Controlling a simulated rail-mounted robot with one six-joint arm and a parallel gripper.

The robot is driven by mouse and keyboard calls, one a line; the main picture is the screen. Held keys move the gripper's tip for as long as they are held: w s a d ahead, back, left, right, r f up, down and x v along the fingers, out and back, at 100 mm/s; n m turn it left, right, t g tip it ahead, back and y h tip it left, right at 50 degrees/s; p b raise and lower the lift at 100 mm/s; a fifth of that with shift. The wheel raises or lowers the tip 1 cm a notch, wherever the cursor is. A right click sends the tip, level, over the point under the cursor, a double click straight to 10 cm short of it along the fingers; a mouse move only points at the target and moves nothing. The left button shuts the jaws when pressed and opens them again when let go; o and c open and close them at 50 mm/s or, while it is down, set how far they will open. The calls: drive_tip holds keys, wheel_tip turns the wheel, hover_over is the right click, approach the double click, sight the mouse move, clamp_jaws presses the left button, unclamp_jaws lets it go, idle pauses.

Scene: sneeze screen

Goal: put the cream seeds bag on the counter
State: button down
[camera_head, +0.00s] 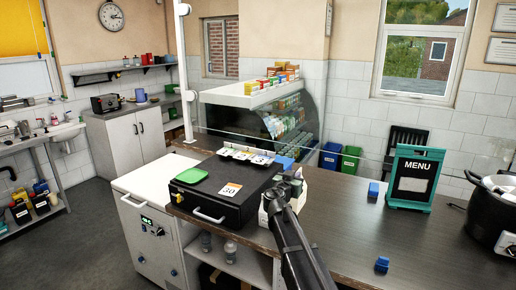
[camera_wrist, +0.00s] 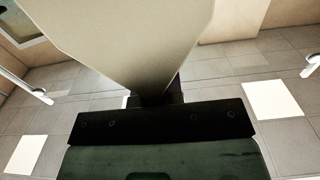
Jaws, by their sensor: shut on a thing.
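The cream seeds bag (camera_wrist: 125,35) fills the upper middle of the wrist view as a large pale shape that narrows downward. Its narrow end meets my dark gripper (camera_wrist: 158,98), which is shut on it. Most of the bag's far side and any print are out of sight. In the head view my arm reaches up from the bottom over the brown counter (camera_head: 335,225). My gripper end is near the black cash drawer, and its fingers and the bag cannot be made out clearly there.
The black cash drawer (camera_head: 225,197) stands left of my arm. Small blue blocks (camera_head: 382,264) lie on the counter. A MENU board (camera_head: 413,178) and a black pot (camera_head: 490,220) stand at the right. A clear screen runs along the back. The counter right of my arm has free room.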

drive_tip(key=shift+r, duration=0.3)
idle(0.5)
wheel_tip(320, 180, up, 4)
drive_tip(key=p, duration=0.4)
drive_tip(key=shift+r+p, duration=0.25)
drive_tip(key=shift+p, duration=0.15)
wheel_tip(320, 180, down, 21)
drive_tip(key=b, duration=2)
drive_tip(key=shift+b, duration=0.4)
drive_tip(key=c, duration=1.3)
unclamp_jaws()
drive_tip(key=shift+r, duration=0.1)
drive_tip(key=shift+o, duration=0.2)
drive_tip(key=shift+r, duration=0.1)
